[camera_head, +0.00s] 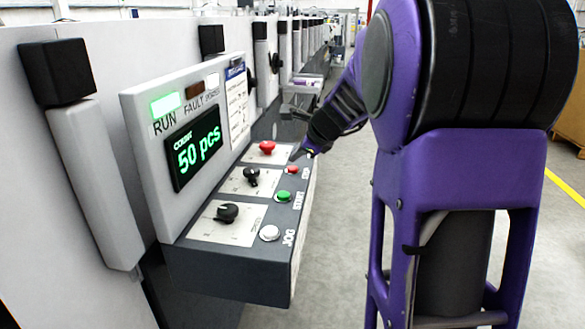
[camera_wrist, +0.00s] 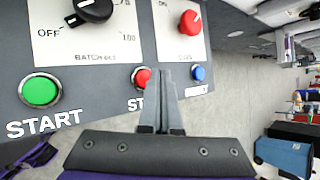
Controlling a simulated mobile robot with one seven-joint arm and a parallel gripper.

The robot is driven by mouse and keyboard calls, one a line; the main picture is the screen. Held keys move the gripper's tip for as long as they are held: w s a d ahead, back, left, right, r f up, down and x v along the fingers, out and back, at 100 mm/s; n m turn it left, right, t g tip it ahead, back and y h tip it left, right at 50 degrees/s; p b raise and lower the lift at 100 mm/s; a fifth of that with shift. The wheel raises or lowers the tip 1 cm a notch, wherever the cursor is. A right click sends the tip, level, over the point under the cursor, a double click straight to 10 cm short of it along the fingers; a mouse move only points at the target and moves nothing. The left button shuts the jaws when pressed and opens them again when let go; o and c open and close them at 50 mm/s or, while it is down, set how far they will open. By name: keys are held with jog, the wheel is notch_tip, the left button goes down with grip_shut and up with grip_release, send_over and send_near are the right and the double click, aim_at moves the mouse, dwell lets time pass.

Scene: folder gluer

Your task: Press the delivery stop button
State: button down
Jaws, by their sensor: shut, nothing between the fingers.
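A small red button (camera_wrist: 141,77) with a label starting "ST" sits on the panel's front edge in the wrist view. The label is partly hidden by my fingers. The red button also shows in the head view (camera_head: 292,169). My gripper (camera_wrist: 168,70) is shut and empty, its fingertips just right of the red button, between it and a blue button (camera_wrist: 198,73). I cannot tell whether the tips touch the panel. In the head view my gripper (camera_head: 299,154) is just beyond the red button, small and dark.
A green START button (camera_wrist: 40,90), a black knob (camera_wrist: 90,8) and a red knob (camera_wrist: 190,22) are nearby. A white JOG button (camera_head: 269,232) is at the near end. The display (camera_head: 194,147) reads 50 pcs and the RUN lamp (camera_head: 165,104) glows green. Open floor lies right.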

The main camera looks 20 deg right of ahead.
aim_at(296, 170)
jog(key=shift+f, duration=0.15)
jog(key=shift+f, duration=0.3)
jog(key=shift+f, duration=0.6)
dwell(1.0)
jog(key=shift+r, duration=0.1)
jog(key=shift+r+p, duration=0.85)
notch_tip(296, 170, up, 5)
jog(key=p, duration=0.5)
jog(key=shift+r, duration=0.1)
